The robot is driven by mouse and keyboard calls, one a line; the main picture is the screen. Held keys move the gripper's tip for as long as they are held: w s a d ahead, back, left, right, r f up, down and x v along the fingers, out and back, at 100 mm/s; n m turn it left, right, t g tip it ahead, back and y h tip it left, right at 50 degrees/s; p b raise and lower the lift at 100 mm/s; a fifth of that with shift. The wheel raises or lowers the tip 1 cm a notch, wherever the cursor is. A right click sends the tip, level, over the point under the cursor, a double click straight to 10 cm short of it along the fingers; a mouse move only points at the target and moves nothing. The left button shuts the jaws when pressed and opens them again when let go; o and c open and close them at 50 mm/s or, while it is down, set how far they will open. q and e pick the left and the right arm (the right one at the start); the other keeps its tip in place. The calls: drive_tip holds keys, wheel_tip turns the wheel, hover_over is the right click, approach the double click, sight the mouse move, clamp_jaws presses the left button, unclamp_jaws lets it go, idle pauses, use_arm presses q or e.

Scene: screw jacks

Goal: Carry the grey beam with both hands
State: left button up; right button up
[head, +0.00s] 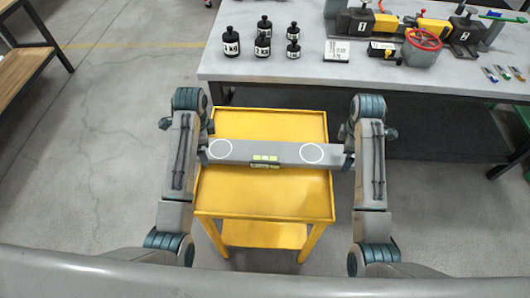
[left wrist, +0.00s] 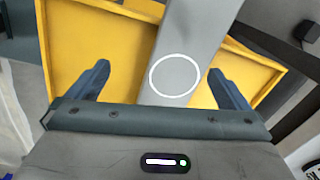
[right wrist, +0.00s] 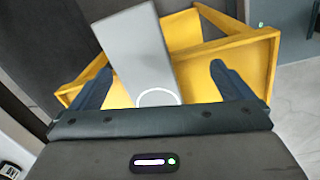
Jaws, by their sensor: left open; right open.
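The grey beam (head: 285,154) lies crosswise over the yellow cart (head: 265,205), with a white ring near each end and a small level with green-yellow marks (head: 265,159) at its middle. My left gripper (head: 207,150) is at the beam's left end; in the left wrist view its open fingers (left wrist: 160,85) stand on either side of the beam (left wrist: 187,50), with gaps. My right gripper (head: 347,152) is at the right end; in the right wrist view its open fingers (right wrist: 157,80) are on either side of the beam (right wrist: 138,50). Whether the beam touches the cart is unclear.
A wooden shelf (head: 25,65) is at upper left. The floor left of the cart is clear.

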sight(215, 148)
use_arm(q)
drive_tip(key=w+r+m, duration=0.1)
drive_tip(key=w+d+r, duration=0.1)
drive_tip(key=w+r+m, duration=0.1)
drive_tip(key=w, duration=0.1)
drive_tip(key=shift+d+r+m, duration=0.15)
drive_tip(key=shift+d+m, duration=0.15)
use_arm(e)
drive_tip(key=w+r+n, duration=0.1)
drive_tip(key=w+a+r, duration=0.1)
drive_tip(key=w+r+n, duration=0.1)
drive_tip(key=w, duration=0.1)
drive_tip(key=shift+a+r+n, duration=0.2)
drive_tip(key=shift+a+n, duration=0.1)
drive_tip(key=shift+a, duration=0.05)
use_arm(q)
wheel_tip(215, 148, down, 11)
drive_tip(key=shift+r, duration=0.1)
use_arm(e)
wheel_tip(215, 148, down, 11)
drive_tip(key=shift+r, duration=0.1)
